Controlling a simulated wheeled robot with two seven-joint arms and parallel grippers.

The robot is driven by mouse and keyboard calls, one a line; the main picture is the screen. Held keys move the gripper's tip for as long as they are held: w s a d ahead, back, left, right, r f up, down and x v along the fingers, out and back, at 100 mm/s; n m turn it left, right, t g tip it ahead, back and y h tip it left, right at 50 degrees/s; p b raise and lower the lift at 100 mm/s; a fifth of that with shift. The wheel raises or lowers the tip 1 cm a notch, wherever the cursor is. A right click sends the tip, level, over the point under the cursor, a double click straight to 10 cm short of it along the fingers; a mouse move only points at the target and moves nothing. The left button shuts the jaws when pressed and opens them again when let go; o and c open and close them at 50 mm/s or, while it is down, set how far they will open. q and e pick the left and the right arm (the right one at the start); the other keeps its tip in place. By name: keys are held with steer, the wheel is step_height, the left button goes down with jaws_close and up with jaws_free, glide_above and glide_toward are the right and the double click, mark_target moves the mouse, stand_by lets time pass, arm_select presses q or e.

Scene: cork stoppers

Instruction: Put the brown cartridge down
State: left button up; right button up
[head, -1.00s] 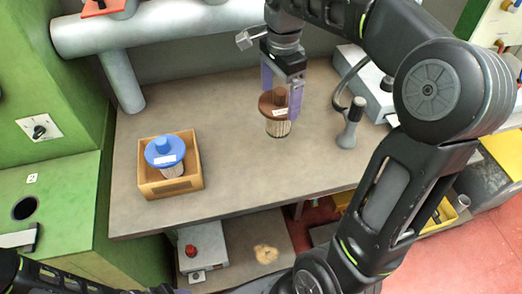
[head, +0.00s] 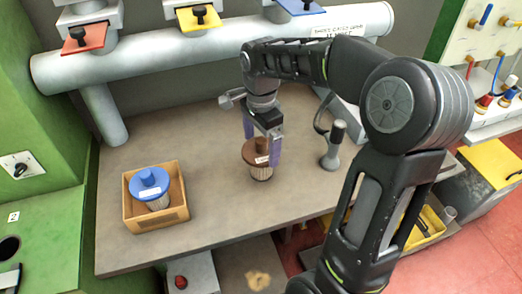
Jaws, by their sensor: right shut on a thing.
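The brown cartridge (head: 260,158) has a brown cap with a knob and a white label over a pale ribbed body. It is upright over the grey-brown bench top (head: 215,208), right of the wooden box. My right gripper (head: 262,148) comes down from above, its purple fingers on either side of the cartridge's cap, shut on it. I cannot tell whether the cartridge's base touches the bench. My left gripper is not in view.
A wooden box (head: 142,224) at the left of the bench holds a blue-capped cartridge (head: 150,186). A dark-handled grey tool (head: 334,145) stands to the right of the brown cartridge. A large grey pipe (head: 150,62) with red, yellow and blue tabs runs behind. Bench between box and cartridge is clear.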

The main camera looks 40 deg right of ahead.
steer(key=shift+f, duration=1.45)
steer(key=shift+f, duration=0.2)
steer(key=o, duration=1.8)
steer(key=shift+c, duration=0.2)
step_height(320, 180, up, 12)
steer(key=shift+r, duration=0.2)
